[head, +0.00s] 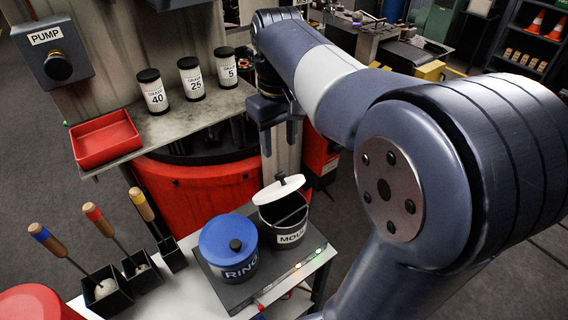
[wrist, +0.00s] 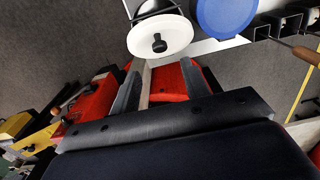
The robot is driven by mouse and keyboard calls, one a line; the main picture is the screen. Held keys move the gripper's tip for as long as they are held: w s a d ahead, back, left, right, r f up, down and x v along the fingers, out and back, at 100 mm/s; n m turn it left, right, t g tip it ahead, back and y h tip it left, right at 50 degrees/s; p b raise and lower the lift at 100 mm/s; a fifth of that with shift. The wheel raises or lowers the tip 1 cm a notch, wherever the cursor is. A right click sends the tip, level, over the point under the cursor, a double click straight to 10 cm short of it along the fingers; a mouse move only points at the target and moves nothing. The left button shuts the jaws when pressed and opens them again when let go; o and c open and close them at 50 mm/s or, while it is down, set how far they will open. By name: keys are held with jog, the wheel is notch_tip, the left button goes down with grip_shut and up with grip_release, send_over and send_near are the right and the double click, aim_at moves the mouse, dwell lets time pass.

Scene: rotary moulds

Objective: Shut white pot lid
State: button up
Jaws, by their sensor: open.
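The white pot lid (head: 279,189) with a black knob sits tilted up at the back of a dark pot (head: 291,238) labelled "MOU...", and the pot's open mouth shows in front of it. In the wrist view the white lid (wrist: 175,36) faces me with its knob, just beyond the fingertips. My gripper (head: 279,138) points down above and behind the lid in the head view. In the wrist view my gripper (wrist: 160,68) is open, its fingers apart with nothing held between them. It does not touch the lid.
A pot with a blue lid (head: 228,243), labelled "RING", stands directly left of the dark pot. Several handled tools stand in black holders (head: 107,290) farther left. A shelf (head: 190,118) with a red tray (head: 104,139) and three labelled jars is behind. A red drum (head: 205,190) stands below it.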

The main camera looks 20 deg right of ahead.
aim_at(280, 173)
notch_tip(280, 173, down, 9)
jog(key=shift+r+p, duration=0.1)
jog(key=shift+p, duration=0.3)
jog(key=shift+c, duration=0.4)
grip_shut()
